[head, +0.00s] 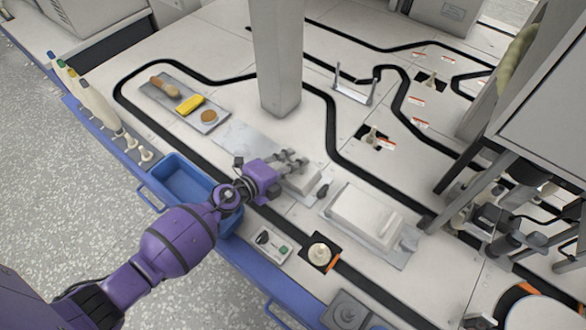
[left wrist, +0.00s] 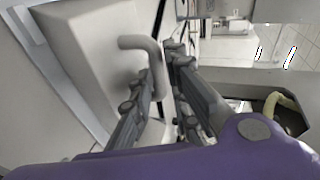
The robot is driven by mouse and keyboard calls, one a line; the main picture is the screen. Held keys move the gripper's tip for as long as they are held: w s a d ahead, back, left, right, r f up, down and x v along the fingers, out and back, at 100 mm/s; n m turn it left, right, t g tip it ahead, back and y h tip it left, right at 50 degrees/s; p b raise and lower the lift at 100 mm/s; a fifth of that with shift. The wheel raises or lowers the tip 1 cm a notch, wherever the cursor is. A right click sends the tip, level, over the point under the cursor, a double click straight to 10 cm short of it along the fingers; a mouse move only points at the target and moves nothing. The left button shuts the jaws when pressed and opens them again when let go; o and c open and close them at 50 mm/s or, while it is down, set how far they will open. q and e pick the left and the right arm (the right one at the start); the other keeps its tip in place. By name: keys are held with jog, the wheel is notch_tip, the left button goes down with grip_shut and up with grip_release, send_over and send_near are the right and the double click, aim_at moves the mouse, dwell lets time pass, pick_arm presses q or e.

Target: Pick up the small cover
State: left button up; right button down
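The small cover (head: 303,181) is a white box on the bench in the head view, and my left gripper (head: 291,160) is at its top. In the left wrist view the cover's pale side (left wrist: 90,60) fills the left part, with a grey bent handle (left wrist: 148,50) standing out from it. The fingers of my left gripper (left wrist: 160,85) lie on both sides of this handle, close to it. I cannot tell whether they press on it. The cover looks level on the bench. My right gripper is not in view.
A larger white cover (head: 365,212) stands to the right on a grey plate. A blue bin (head: 183,184) is at the front edge. A grey pillar (head: 278,60) rises behind. A tray (head: 160,98) holds several small items. A control box (head: 270,243) and a knob on a black square (head: 320,252) sit in front.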

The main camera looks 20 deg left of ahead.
pick_arm(q)
jog(key=shift+w+d+f, duration=0.25)
jog(key=shift+w, duration=0.2)
grip_shut()
